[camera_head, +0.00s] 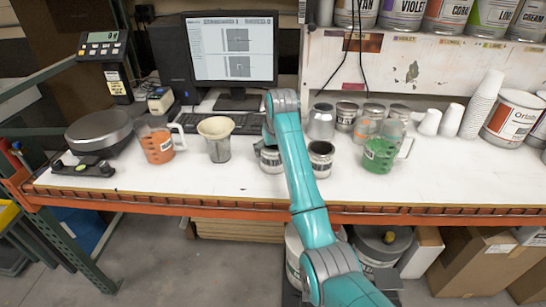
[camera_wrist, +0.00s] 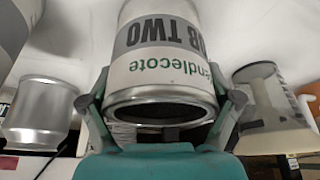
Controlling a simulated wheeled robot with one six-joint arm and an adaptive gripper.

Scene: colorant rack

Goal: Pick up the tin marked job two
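The tin marked job two (camera_wrist: 165,60) fills the middle of the wrist view, its white and grey label reading upside down. Its dark mouth and metal rim face the camera. My gripper (camera_wrist: 161,88) has one finger on each side of this tin, and both fingers look pressed against its wall. In the head view the tin (camera_head: 270,161) stands at the bench's front middle, partly hidden by my arm. I see no clear gap between it and the bench top.
A similar open tin (camera_head: 320,159) stands close on the right, with a green-filled jug (camera_head: 380,154) beyond it. To the left are a funnel-topped cup (camera_head: 217,140), an orange-filled jug (camera_head: 157,143) and a scale (camera_head: 99,131). The white bench front (camera_head: 235,185) is bare.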

